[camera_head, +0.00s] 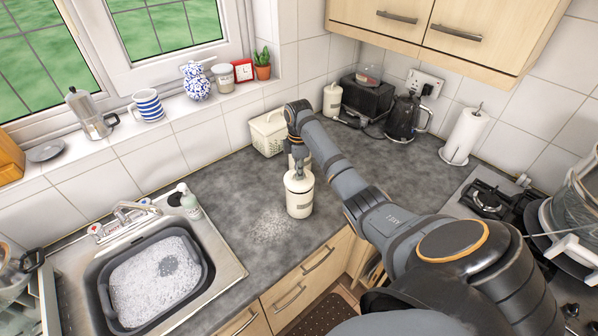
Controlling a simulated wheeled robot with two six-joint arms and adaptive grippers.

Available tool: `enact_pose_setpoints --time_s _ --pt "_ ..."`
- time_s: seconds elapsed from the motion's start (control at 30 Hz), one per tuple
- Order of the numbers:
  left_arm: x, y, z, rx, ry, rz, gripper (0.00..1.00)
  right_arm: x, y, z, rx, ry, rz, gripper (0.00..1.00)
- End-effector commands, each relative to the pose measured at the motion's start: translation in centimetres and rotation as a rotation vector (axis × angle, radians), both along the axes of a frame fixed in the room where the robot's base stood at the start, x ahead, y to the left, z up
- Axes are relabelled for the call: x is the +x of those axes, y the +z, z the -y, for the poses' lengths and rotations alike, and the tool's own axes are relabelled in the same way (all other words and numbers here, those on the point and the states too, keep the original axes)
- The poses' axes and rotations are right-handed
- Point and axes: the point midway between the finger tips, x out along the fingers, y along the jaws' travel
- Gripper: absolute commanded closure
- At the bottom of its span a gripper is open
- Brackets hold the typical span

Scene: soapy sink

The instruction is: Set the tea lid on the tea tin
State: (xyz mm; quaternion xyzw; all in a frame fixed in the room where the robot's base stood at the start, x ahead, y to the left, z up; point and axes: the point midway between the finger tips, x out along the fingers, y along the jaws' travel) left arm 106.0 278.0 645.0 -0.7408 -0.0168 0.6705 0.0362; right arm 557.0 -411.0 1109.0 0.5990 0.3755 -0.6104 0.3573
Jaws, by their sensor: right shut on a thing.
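The tea tin (299,201) is a cream cylinder with a small label, standing upright on the grey worktop near its front edge. My right gripper (298,170) points down at the top of this tin and is shut on the small pale tea lid (298,180). The lid is right at the tin's mouth; I cannot tell whether it rests fully on the rim. The fingers are small and partly hide the lid. My left gripper is not in view.
A cream basket (267,133) and a second cream canister (332,101) stand behind. White grains (270,225) lie left of the tin. The sink with a soapy grey basin (206,262) is at left. A black kettle (404,117) and paper roll (463,137) are at right.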

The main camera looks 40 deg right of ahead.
Motion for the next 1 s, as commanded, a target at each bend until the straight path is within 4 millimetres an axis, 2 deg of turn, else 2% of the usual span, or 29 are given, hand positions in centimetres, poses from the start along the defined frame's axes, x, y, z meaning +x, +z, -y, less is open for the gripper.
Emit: enact_pose_setpoints --time_s 0.7,1.0 --pt "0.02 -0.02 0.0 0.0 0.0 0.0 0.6 0.0 -0.87 -0.02 -0.002 0.0 0.004 1.0" --pt "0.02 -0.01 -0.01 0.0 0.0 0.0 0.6 0.01 -0.21 -0.03 -0.002 0.0 0.004 1.0"
